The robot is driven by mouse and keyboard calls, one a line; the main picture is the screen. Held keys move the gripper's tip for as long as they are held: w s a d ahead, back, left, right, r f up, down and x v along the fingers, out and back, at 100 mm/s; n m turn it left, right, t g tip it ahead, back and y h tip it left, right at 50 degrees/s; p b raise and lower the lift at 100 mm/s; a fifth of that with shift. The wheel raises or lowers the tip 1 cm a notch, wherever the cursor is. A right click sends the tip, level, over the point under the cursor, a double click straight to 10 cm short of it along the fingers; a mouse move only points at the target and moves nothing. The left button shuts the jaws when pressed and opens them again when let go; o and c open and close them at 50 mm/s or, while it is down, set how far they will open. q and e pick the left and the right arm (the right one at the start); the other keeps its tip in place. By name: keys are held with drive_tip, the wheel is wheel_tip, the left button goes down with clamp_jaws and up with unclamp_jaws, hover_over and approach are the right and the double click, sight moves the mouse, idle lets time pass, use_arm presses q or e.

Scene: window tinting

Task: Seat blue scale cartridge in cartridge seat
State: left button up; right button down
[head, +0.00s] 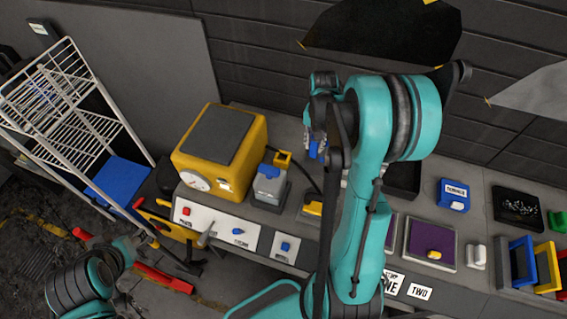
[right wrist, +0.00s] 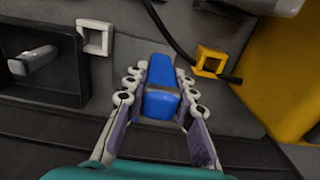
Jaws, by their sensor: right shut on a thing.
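My right gripper (right wrist: 160,98) is shut on the blue scale cartridge (right wrist: 162,101), which sits between its two fingers in the right wrist view. In the head view the right gripper (head: 317,141) is above the back part of the bench, with a bit of blue at its fingers. A small yellow square frame (right wrist: 211,61) and a white square frame (right wrist: 95,37) lie beyond the fingers, apart from the cartridge. I cannot tell which fitting is the cartridge seat. My left arm is at the lower left of the head view; its gripper's state is unclear.
A yellow machine (head: 222,149) with a dial stands on the bench, and a grey unit with a blue top (head: 269,178) stands beside it. A black cable (right wrist: 165,35) runs near the yellow frame. Trays and coloured holders fill the right side. A wire rack (head: 62,92) stands at left.

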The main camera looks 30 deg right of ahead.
drive_tip(key=shift+w+f, duration=0.25)
drive_tip(key=shift+f, duration=0.25)
drive_tip(key=b, duration=0.4)
hover_over(283, 151)
drive_tip(key=s+a, duration=0.1)
drive_tip(key=s, duration=0.1)
wheel_tip(283, 151, down, 7)
drive_tip(key=shift+a+f+b, duration=0.2)
drive_tip(key=shift+f+b, duration=0.8)
drive_tip(key=shift+f, duration=0.8)
drive_tip(key=shift+r, duration=0.1)
